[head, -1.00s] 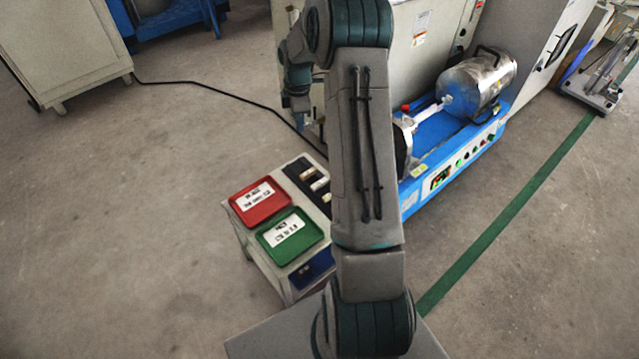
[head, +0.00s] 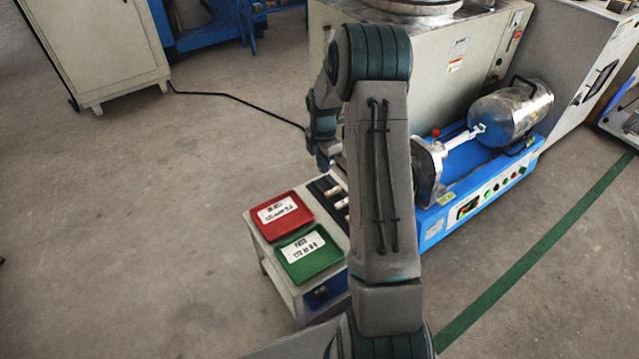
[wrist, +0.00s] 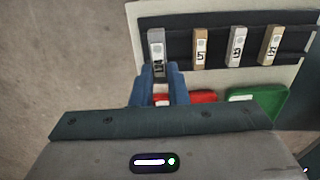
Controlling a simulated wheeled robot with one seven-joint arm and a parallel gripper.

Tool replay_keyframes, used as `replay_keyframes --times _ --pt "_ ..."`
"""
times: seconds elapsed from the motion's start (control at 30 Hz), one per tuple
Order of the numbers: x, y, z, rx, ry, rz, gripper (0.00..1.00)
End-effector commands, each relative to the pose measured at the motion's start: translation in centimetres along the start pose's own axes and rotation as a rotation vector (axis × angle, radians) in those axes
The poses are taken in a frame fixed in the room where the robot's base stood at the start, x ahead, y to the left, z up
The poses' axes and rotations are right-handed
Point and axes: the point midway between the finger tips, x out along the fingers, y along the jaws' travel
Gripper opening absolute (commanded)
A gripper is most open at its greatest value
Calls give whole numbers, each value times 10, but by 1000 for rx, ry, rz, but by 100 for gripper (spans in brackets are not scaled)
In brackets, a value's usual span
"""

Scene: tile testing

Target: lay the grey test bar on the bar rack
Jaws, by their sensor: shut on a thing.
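My gripper (wrist: 158,86) has blue fingers shut on the grey test bar (wrist: 157,46), which carries a white label with dark marks. The bar is at the left end of the dark bar rack (wrist: 218,30), in line with the bars there. I cannot tell whether it touches the rack or is just above it. In the head view the rack (head: 324,184) is partly hidden behind my arm, and the held bar cannot be made out there.
Three labelled bars, brown (wrist: 199,48), grey (wrist: 237,46) and brown (wrist: 269,44), lie on the rack to the right. A red tray (head: 281,213) and green tray (head: 309,254) share the stand. A blue-based machine (head: 480,190) stands close on the right.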

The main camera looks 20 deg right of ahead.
Motion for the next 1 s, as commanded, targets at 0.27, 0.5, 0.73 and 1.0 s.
replay_keyframes --times 0.27,0.5,0.73,1.0 --pt "16 -3 -18 2 -1 0 0" --pt "51 -3 -19 1 0 -1 0" --pt "51 -3 -18 1 -1 1 0" --pt "54 -3 -18 2 -1 0 35"
